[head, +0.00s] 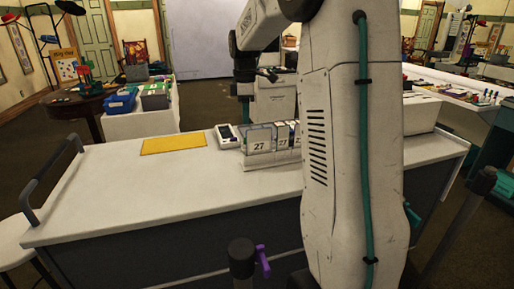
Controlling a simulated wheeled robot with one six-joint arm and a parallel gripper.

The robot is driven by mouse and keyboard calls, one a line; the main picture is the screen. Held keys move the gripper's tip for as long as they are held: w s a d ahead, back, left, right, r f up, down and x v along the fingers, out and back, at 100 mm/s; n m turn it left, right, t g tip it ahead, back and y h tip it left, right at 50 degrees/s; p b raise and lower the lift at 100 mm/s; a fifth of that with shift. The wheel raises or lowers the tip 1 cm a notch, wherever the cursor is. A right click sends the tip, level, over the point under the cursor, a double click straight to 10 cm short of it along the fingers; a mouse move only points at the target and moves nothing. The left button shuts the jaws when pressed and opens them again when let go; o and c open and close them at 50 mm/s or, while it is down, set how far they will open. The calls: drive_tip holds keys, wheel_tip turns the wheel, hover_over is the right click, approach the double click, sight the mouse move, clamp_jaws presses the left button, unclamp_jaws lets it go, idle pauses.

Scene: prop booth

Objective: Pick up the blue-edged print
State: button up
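Several upright prints stand in a white rack (272,163) on the white counter. The front print (258,141) shows the number 27, and another numbered print (283,142) stands to its right. The edge colours are too small to tell surely, so I cannot pick out the blue-edged print. My arm hides the right part of the rack. The end of my arm, with my gripper (246,103), hangs behind and above the rack's left part. Its fingers are too small and unclear to tell whether they are open or hold anything.
A yellow mat (173,143) lies on the counter (120,205), left of a small card terminal (226,136). A grey rail (52,180) edges the counter's left end. The counter's front left is clear. Behind stand a blue bin (121,101) and a round table (75,105).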

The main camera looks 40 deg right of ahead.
sight(259, 146)
drive_tip(key=w+d+f, duration=0.1)
drive_tip(key=d+f, duration=0.1)
drive_tip(key=d, duration=0.1)
drive_tip(key=w+d+f+n, duration=0.1)
drive_tip(key=d+f, duration=0.1)
drive_tip(key=d, duration=0.1)
drive_tip(key=w+d+f+n, duration=0.1)
drive_tip(key=w+d, duration=0.1)
drive_tip(key=d, duration=0.2)
drive_tip(key=shift+f, duration=0.4)
wheel_tip(259, 146, down, 8)
drive_tip(key=shift+w+n, duration=0.15)
drive_tip(key=shift+n, duration=0.15)
drive_tip(key=shift+c, duration=0.3)
clamp_jaws()
